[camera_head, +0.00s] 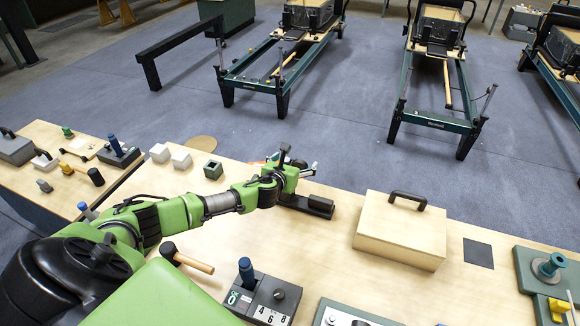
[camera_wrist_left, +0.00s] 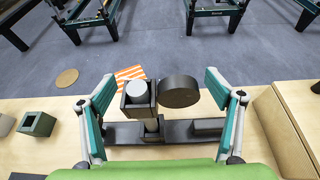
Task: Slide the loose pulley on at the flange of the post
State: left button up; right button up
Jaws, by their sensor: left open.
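My left gripper (camera_head: 292,162) is over the far edge of the bench. In the left wrist view its teal fingers (camera_wrist_left: 161,88) stand wide apart, with nothing clamped between them. Between and beyond them is a dark thick disc (camera_wrist_left: 181,95), which looks like the pulley. It is beside a dark block with a pale round face (camera_wrist_left: 138,88) on a short grey post (camera_wrist_left: 152,130). I cannot tell whether disc and block touch. A black base (camera_head: 312,204) lies below, partly hidden by my gripper. My right gripper is out of view.
A wooden box with a black handle (camera_head: 402,228) stands right of the black base. A hammer (camera_head: 187,258), a dark fixture with a blue knob (camera_head: 262,292) and a green fixture (camera_head: 540,270) are on the bench. Small blocks (camera_head: 181,160) sit at its far left.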

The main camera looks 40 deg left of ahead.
pick_arm(q)
jog(key=v, duration=1.1)
jog(key=shift+s, duration=0.35)
jog(key=shift+d, duration=0.2)
